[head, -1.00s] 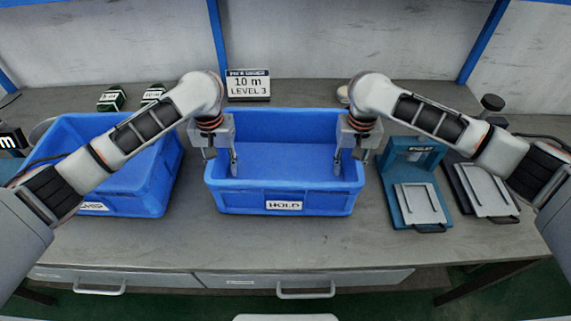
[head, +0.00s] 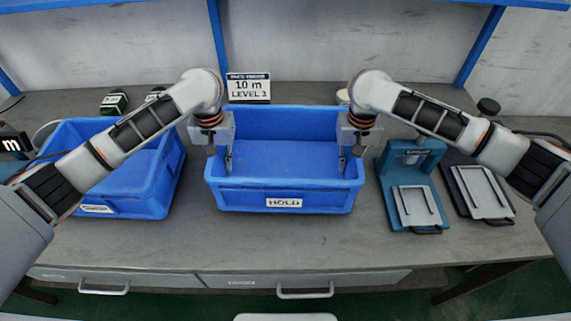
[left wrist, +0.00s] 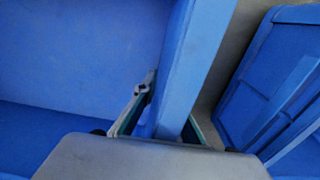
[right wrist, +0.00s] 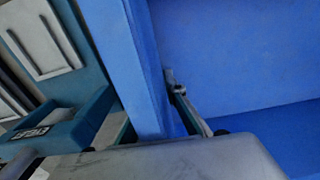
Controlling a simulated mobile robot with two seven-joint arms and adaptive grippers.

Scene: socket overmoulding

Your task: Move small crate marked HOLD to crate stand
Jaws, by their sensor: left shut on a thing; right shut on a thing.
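The small blue crate marked HOLD (head: 284,203) is in the middle of the bench in the head view, upright and looking empty. My left gripper (head: 219,160) is shut on its left side wall. The left wrist view shows that wall (left wrist: 195,65) between the fingers. My right gripper (head: 350,160) is shut on its right side wall. The right wrist view shows that wall (right wrist: 135,70) between the fingers. I cannot tell for sure whether the crate's bottom is clear of the bench. No crate stand is clearly identifiable.
A second blue crate (head: 150,205) stands close on the left. A teal device with a plate (head: 415,195) and a dark one with a plate (head: 482,190) stand on the right. Bench (head: 290,245) in front is clear.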

